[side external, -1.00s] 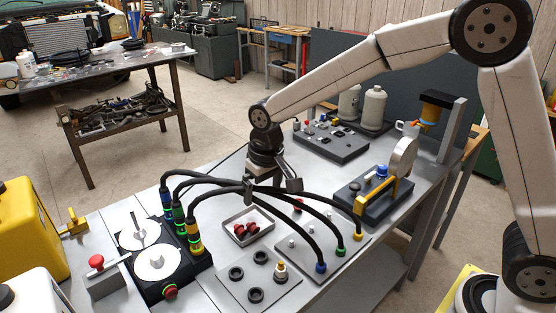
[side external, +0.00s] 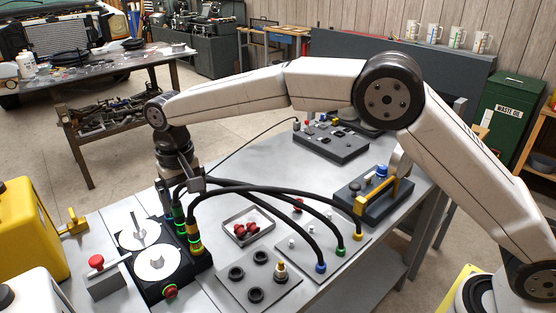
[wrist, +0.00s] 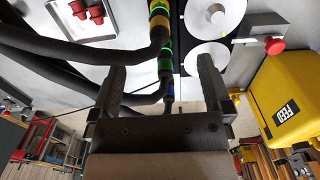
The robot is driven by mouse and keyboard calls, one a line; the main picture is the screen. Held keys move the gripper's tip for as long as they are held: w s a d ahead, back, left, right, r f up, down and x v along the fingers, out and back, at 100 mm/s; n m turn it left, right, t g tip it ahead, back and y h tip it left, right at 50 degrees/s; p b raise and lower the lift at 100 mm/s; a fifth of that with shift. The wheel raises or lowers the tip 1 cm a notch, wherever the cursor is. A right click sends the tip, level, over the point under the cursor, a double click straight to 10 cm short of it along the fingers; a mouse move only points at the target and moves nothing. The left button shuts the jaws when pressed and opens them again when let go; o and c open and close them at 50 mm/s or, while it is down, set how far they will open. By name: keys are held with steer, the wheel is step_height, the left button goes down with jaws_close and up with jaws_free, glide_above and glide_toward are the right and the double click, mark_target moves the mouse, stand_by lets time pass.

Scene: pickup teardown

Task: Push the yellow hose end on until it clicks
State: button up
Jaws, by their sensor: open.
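The yellow hose end (side external: 193,228) is at the front of a row of three hose ends on the black unit, with a lit green ring around its joint. In the wrist view the yellow hose end (wrist: 161,44) is at the top, beyond my fingertips. The green hose end (side external: 179,212) and the blue hose end (wrist: 168,90) are behind it in the row. My gripper (side external: 181,188) is over the back of the row, pointing down. In the wrist view my gripper (wrist: 161,75) is open, its fingers apart on either side of the row, holding nothing.
Black hoses arch right to blue, green and yellow fittings on a grey plate (side external: 325,268). A tray (side external: 240,241) of red parts lies under them. The black unit (side external: 160,285) has two white discs. A yellow box (side external: 30,225) stands at the left.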

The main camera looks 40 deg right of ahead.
mark_target(190, 218)
steer(key=shift+f, duration=0.2)
steer(key=shift+f, duration=3.8)
jaws_close()
